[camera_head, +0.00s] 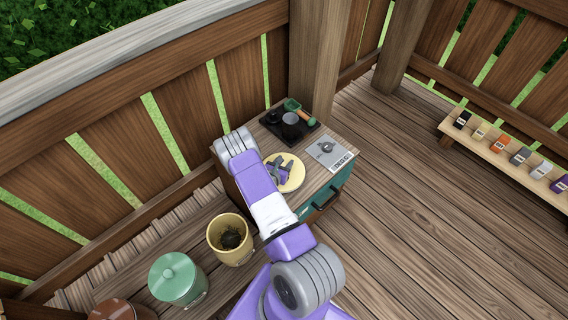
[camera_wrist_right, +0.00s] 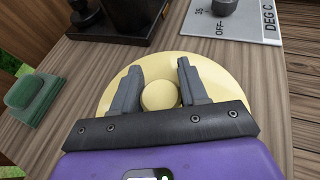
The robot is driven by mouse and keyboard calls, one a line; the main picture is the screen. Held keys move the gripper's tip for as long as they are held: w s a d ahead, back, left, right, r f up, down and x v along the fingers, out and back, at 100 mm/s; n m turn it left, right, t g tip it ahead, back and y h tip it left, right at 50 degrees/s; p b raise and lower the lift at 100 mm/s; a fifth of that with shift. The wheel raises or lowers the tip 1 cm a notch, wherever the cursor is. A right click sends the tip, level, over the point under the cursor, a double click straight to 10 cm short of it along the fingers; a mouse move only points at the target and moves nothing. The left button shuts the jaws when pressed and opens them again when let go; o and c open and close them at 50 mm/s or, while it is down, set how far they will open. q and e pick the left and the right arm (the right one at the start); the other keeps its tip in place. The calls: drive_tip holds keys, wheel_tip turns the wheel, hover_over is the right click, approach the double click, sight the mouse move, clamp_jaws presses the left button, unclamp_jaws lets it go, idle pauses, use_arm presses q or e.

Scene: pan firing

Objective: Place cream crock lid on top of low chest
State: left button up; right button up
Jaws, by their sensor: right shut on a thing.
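The cream crock lid (camera_head: 296,184) is a round pale disc over the top of the low chest (camera_head: 314,185), near the middle. In the right wrist view the lid (camera_wrist_right: 222,82) lies flat, with its round knob (camera_wrist_right: 160,95) between my fingers. My right gripper (camera_head: 283,171) is shut on that knob; its fingers also show in the wrist view (camera_wrist_right: 158,68). I cannot tell whether the lid touches the wood. The open cream crock (camera_head: 216,244) stands beside the chest with dark contents. My left gripper is not in view.
A grey control plate (camera_head: 326,150) lies right of the lid. A green lidded crock (camera_head: 175,277) stands at lower left. A low shelf (camera_head: 480,146) with several coloured blocks is far right.

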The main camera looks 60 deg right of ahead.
drive_tip(key=shift+f, duration=0.2)
drive_tip(key=o, duration=1.3)
drive_tip(key=shift+c, duration=0.2)
drive_tip(key=shift+r, duration=0.1)
drive_tip(key=shift+a+r, duration=0.1)
drive_tip(key=shift+r, duration=0.1)
drive_tip(key=p+v, duration=0.4)
drive_tip(key=v, duration=0.7)
drive_tip(key=shift+a, duration=0.35)
drive_tip(key=shift+r, duration=0.15)
